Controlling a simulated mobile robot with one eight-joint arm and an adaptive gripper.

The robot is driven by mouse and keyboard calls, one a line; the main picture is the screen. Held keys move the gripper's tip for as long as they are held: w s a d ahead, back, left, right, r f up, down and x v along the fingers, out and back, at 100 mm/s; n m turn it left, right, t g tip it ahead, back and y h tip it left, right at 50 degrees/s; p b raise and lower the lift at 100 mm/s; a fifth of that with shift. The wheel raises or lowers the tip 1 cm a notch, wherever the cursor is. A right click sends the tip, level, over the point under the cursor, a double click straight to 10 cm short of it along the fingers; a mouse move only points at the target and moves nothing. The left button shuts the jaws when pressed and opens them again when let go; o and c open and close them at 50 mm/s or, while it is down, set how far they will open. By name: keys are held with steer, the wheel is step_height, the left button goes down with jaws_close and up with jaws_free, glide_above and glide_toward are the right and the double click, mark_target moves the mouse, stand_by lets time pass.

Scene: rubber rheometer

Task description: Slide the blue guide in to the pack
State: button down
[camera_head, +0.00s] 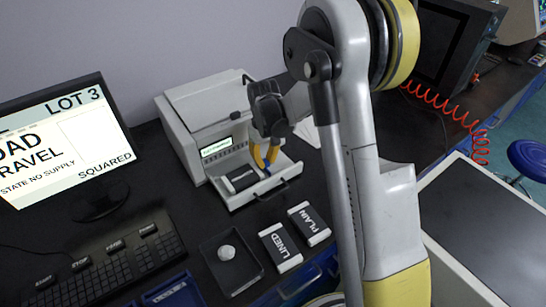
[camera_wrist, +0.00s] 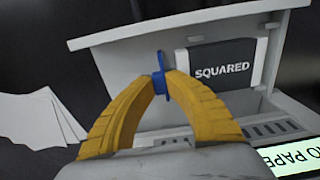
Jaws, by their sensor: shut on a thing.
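The blue guide (camera_wrist: 159,73) stands upright in the open tray of the white machine. My gripper (camera_wrist: 162,84) has its two yellow fingers shut on it. In the head view the gripper (camera_head: 265,160) reaches down into the tray, and only a bit of blue shows below the fingertips. The pack (camera_wrist: 222,66), dark with pale ends and marked SQUARED, lies in the tray to the right of the guide in the wrist view. A narrow gap seems to part them, partly hidden by the right finger. The pack also shows in the head view (camera_head: 242,181).
The open tray (camera_head: 275,188) sticks out from the white machine (camera_head: 205,95). Packs marked LINED (camera_head: 280,247) and PLAIN (camera_head: 309,223) lie in front, beside a dark dish (camera_head: 231,277) holding a pale round thing. A monitor (camera_head: 65,145) and keyboard (camera_head: 105,273) stand left. White sheets (camera_wrist: 40,120) lie beside the machine.

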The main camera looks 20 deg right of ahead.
steer(key=c, duration=1.4)
jaws_free()
steer(key=shift+d, duration=0.15)
